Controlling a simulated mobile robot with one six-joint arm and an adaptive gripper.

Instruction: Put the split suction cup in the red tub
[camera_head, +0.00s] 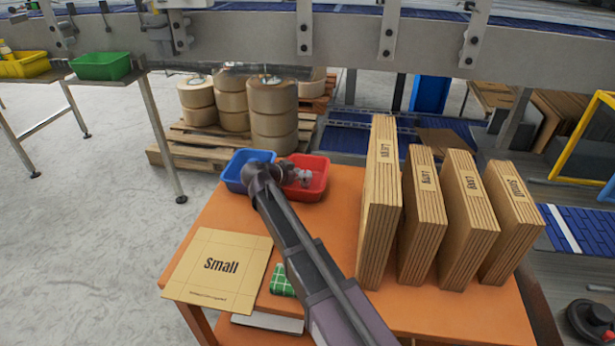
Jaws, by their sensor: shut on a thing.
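The red tub (318,186) stands at the back edge of the orange table, right beside the blue tub. My arm reaches from the front of the table to the tubs. My gripper (300,177) is over the left part of the red tub, pointing right. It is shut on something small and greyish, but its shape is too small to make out. I cannot tell from this view whether it is the split suction cup, or how far above the tub floor it is.
The blue tub (238,166) stands left of the red one, partly behind my arm. Upright cardboard stacks (424,215) fill the table's right side. A metal beam (350,42) crosses behind.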

